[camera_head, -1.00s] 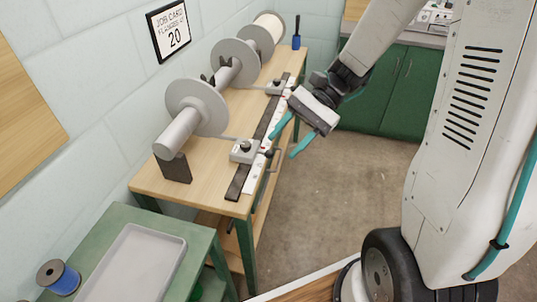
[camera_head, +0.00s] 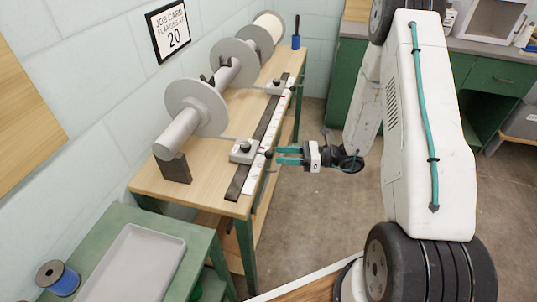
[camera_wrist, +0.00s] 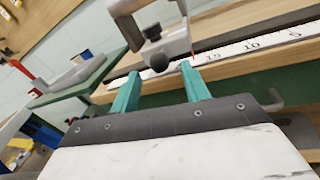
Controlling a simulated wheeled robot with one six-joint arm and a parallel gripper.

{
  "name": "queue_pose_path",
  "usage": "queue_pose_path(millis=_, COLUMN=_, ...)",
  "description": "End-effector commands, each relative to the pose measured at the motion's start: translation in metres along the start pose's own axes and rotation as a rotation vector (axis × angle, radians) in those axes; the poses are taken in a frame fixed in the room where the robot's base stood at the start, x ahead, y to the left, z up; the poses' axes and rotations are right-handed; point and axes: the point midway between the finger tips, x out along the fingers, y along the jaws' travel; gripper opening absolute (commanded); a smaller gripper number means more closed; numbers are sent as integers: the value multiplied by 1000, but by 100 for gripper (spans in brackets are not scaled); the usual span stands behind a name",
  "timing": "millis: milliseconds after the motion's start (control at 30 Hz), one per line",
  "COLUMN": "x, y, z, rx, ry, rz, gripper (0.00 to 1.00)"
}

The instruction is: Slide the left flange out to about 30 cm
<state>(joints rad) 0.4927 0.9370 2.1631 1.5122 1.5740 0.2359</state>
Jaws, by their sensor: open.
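The near grey disc, taken as the left flange (camera_head: 197,107), stands upright around the beam tube (camera_head: 178,133) in the head view. A thin rod links it to the near slider block (camera_head: 243,152) with a dark knob, at the ruler (camera_head: 262,162). My gripper (camera_head: 280,156) is open and empty, pointing left at the block from the bench's front side. In the wrist view, my teal fingertips (camera_wrist: 161,74) are spread, with the dark knob (camera_wrist: 159,62) between and just beyond them. The ruler (camera_wrist: 250,46) shows 15, 10 and 5. Contact cannot be told.
A second flange (camera_head: 234,62) and its slider block (camera_head: 277,88) are farther along the bench (camera_head: 150,180). A job card (camera_head: 168,28) reads flanges at 20. A green side table with a grey tray (camera_head: 130,265) and a blue spool (camera_head: 58,277) is at lower left. Floor is clear right of the bench.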

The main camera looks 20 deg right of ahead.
Motion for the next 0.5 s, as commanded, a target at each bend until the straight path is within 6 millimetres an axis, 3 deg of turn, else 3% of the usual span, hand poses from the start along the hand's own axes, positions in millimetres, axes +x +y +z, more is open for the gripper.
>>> queue_pose_path(millis=200, x=36, y=1, z=0, rx=-1, ry=2, rz=4, gripper=46)
queue_pose_path(millis=500, x=53, y=1, z=0, rx=-1, ry=1, rz=2, gripper=46)
